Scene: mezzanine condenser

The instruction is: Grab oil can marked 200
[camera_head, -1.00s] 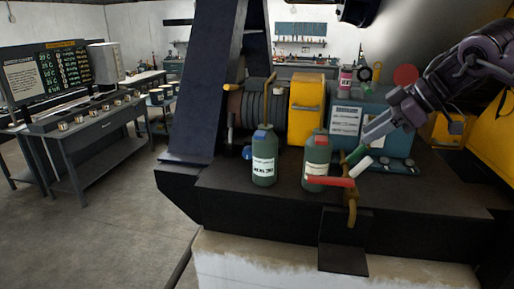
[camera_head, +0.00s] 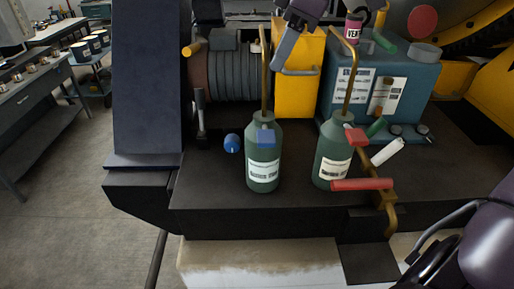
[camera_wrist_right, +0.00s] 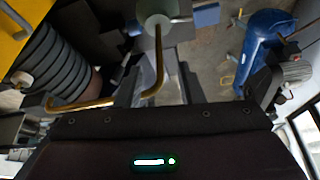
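Two green oil cans with brass spouts stand upright on the dark bench. The left can (camera_head: 263,155) has a blue tag; the right can (camera_head: 333,150) has a red one. Their white labels are too small to read surely. My right gripper (camera_head: 281,58) is above and behind the left can, close to its spout. In the right wrist view, its fingers (camera_wrist_right: 158,80) are apart, with a bent brass spout (camera_wrist_right: 80,105) crossing near them. A can top (camera_wrist_right: 155,12) beside a blue tag lies beyond the fingertips. My left gripper is not in view.
A red-handled brass valve (camera_head: 380,184) is right of the cans. Behind stand a ribbed coil (camera_head: 233,75), a yellow box (camera_head: 299,90) and a teal case (camera_head: 400,90). A blue knob (camera_head: 232,143) lies left of the cans. The bench front left of the cans is clear.

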